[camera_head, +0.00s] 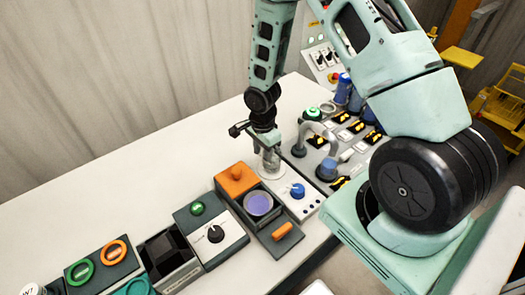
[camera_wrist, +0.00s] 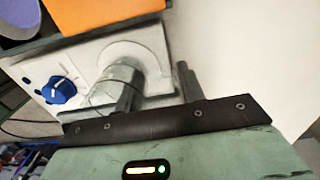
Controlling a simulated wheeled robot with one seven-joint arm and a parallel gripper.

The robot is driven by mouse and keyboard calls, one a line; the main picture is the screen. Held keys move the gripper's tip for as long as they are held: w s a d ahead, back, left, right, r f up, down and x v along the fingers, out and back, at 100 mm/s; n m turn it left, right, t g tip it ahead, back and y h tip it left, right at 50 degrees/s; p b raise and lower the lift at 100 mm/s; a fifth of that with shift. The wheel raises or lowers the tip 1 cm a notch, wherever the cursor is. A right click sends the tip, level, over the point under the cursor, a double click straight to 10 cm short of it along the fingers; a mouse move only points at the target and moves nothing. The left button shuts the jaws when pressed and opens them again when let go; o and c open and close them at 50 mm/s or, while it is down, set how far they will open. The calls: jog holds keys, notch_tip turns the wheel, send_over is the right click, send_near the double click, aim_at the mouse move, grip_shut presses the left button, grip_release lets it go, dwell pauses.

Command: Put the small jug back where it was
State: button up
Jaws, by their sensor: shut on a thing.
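My gripper (camera_head: 266,146) points down over the far end of a white panel with a blue knob (camera_head: 298,191). It is shut on a small grey, cup-like thing, which I take for the small jug (camera_head: 268,161). In the wrist view the grey jug (camera_wrist: 118,78) shows beside my gripper's fingers (camera_wrist: 158,88), partly hidden by them. It is at a pale round spot (camera_wrist: 143,52) on the white panel (camera_wrist: 92,58). I cannot tell whether its base touches the panel.
Beside the panel is a tank with purple liquid (camera_head: 258,204), an orange lid (camera_head: 236,179) and an orange-handled cover (camera_head: 282,231). A curved grey pipe (camera_head: 318,129) and switches stand close on the right. The white table (camera_head: 120,180) is clear at left.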

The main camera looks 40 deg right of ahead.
jog(key=shift+f, duration=0.2)
jog(key=o, duration=1.2)
jog(key=shift+c, duration=0.2)
jog(key=shift+r, duration=0.15)
jog(key=shift+r, duration=0.25)
notch_tip(320, 180, up, 11)
jog(key=shift+r+b, duration=0.2)
jog(key=shift+b, duration=1.05)
jog(key=s+a+r+n, duration=0.4)
jog(key=a+n, duration=0.2)
jog(key=a, duration=0.1)
jog(key=s+a+r+n, duration=0.3)
jog(key=s+a+n, duration=0.1)
jog(key=a+n, duration=0.25)
jog(key=s+a+r+n, duration=0.2)
jog(key=s+a+n, duration=0.1)
jog(key=s+n, duration=0.3)
jog(key=s+a+r+n, duration=0.2)
jog(key=s+a+n, duration=0.2)
jog(key=s+n, duration=0.2)
jog(key=shift+s+a+r+n+y, duration=0.15)
jog(key=shift+s+a+n+y, duration=0.2)
jog(key=shift+s, duration=0.85)
